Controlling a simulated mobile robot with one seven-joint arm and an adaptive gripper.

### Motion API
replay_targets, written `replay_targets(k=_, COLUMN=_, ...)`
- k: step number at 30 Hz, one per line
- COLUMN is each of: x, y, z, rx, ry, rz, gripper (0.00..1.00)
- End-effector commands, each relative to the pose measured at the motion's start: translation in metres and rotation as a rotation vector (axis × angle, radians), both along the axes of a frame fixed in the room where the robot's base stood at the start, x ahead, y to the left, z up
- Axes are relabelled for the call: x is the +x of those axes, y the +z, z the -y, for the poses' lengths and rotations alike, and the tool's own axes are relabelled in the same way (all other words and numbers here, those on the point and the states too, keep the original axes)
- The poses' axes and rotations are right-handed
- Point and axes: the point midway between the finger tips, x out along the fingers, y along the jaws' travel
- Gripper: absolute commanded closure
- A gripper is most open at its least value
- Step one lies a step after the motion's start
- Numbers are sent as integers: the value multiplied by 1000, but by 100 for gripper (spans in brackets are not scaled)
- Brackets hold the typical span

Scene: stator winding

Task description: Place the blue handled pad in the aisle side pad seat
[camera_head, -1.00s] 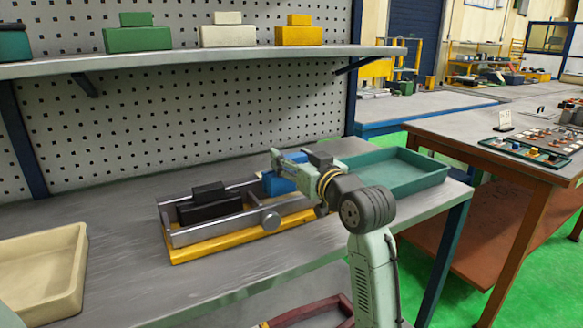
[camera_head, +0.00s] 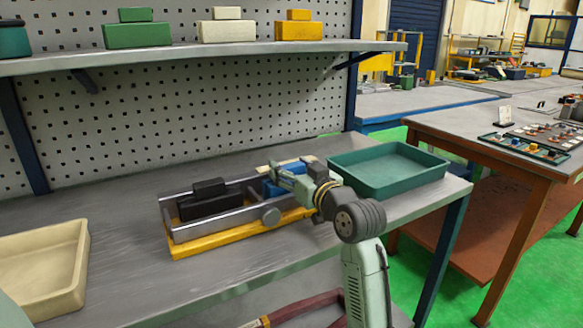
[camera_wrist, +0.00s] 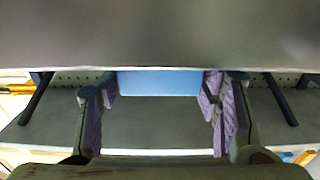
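The blue handled pad (camera_head: 270,187) is at the right end of the railed yellow fixture (camera_head: 215,244) in the head view, largely covered by my gripper (camera_head: 278,174). In the wrist view a blue block (camera_wrist: 158,82) fills the space between the two purple-lined fingertips, and my gripper (camera_wrist: 160,86) appears shut on it. A black handled pad (camera_head: 209,203) sits between the fixture's rails at the left. The aisle side pad seat is not clearly visible; whether the blue pad touches the fixture is hidden.
A teal tray (camera_head: 350,184) stands right of my gripper. A beige tray (camera_head: 72,292) is at the front left. A shelf (camera_head: 180,57) with green, cream and yellow handled blocks hangs above the bench (camera_head: 110,225). Clear bench lies around the fixture's left and front.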

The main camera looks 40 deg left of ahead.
Motion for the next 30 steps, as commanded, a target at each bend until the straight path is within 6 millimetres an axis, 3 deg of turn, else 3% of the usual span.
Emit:
replay_targets(k=5, x=0, y=0, z=0, rx=0, ry=0, rz=0, gripper=28)
replay_targets(k=17, x=-1, y=5, z=3, rx=1, ry=-1, rz=0, gripper=28)
replay_targets(k=30, x=-34, y=3, z=83, rx=1, ry=-3, rz=2, gripper=28)
